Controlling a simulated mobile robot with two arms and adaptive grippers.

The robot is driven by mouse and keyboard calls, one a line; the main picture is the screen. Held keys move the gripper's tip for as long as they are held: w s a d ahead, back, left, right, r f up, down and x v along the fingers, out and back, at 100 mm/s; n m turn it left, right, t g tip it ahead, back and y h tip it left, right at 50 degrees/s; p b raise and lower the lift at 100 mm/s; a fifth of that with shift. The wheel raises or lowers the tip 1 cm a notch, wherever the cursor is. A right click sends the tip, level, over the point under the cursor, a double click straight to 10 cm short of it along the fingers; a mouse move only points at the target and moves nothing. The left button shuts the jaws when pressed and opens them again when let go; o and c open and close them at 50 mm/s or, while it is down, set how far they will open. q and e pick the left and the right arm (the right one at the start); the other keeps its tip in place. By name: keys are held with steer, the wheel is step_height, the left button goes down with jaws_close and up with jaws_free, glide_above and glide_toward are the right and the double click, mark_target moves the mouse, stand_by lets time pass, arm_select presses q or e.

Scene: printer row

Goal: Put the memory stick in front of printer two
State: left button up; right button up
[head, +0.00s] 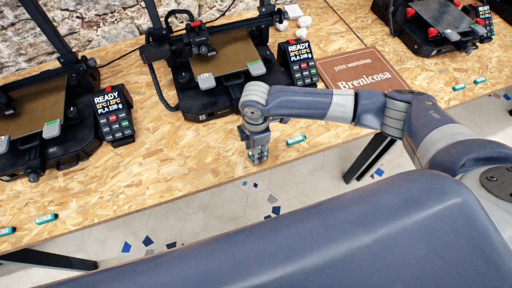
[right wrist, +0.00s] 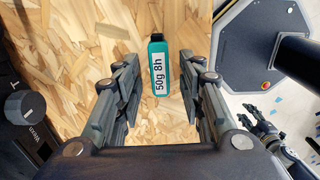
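My right gripper (head: 257,152) points down in front of the middle printer (head: 225,60), near the table's front edge. In the right wrist view its fingers (right wrist: 162,95) are open and apart. I cannot tell which is the labelled one. My left gripper (right wrist: 264,125) shows small in the right wrist view, its opening unclear.
A left printer (head: 50,125) and a right printer (head: 430,25) stand on the same table (head: 130,185). More teal sticks lie before them (head: 46,218) (head: 459,87). A brown "Brenicosa" board (head: 362,75) lies right of the middle printer. Floor lies beyond the front edge.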

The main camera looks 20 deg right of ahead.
step_height(320, 180, up, 12)
steer(key=shift+r, duration=0.2)
stand_by(0.4)
steer(key=shift+s, duration=0.1)
stand_by(0.4)
